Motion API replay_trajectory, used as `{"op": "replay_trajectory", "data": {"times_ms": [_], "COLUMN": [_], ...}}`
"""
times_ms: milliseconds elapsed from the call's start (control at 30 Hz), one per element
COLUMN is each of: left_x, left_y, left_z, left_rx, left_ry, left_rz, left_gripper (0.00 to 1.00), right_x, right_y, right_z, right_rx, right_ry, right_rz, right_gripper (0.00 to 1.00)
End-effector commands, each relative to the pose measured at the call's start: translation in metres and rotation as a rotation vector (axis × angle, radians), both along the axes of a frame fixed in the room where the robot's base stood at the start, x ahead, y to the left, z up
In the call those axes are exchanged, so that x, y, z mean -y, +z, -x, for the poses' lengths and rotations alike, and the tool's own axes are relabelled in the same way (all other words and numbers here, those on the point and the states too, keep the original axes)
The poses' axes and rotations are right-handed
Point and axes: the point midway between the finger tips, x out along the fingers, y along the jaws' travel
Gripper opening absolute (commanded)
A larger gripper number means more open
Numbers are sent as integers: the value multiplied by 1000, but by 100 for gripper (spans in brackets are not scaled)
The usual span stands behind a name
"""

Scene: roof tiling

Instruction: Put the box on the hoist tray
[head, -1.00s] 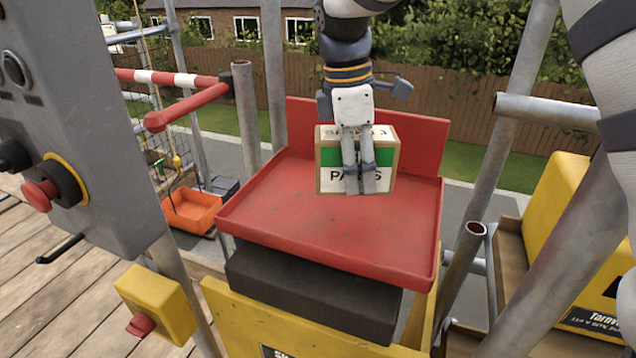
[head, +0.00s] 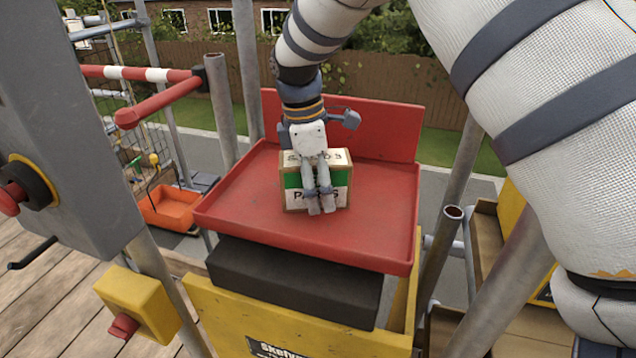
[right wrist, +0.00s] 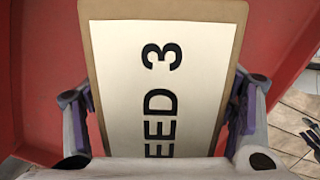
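The box (head: 293,181), tan with a green and white label, is at the red hoist tray (head: 240,207), over its middle. It looks upright; its underside is hidden, so I cannot tell for certain whether it touches the tray floor. My right gripper (head: 318,200) comes down from above and is shut on the box, one finger in front of its labelled face, the other hidden behind. In the right wrist view the box's lid (right wrist: 160,75), marked "EED 3", sits between the two fingers (right wrist: 160,125).
The tray has a raised red back panel (head: 385,130) and low rims. Scaffold tubes (head: 220,110) stand on both sides. A grey control panel (head: 60,130) with a red button is at left, an orange tub (head: 168,210) behind it. Bare tray lies around the box.

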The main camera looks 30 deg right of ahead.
Motion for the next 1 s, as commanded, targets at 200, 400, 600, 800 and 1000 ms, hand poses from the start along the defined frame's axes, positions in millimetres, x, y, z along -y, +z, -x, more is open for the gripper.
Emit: {"op": "replay_trajectory", "data": {"times_ms": [200,400,600,800,1000], "left_x": [0,0,0,0,0], "left_y": [0,-3,-7,-9,-9], "left_z": [0,3,7,10,10], "left_rx": [0,-11,-28,-39,-38], "left_ry": [0,0,0,0,0], "left_rz": [0,0,0,0,0], "left_gripper": [54,54,54,54,54], "right_x": [0,-4,-12,-16,-16], "right_y": [1,35,87,116,121], "right_z": [0,-4,-7,-8,-8], "right_rx": [0,4,1,-2,-1], "right_ry": [0,1,0,1,0], "right_rz": [0,0,0,0,0], "right_gripper": [77,77,77,77,77]}}
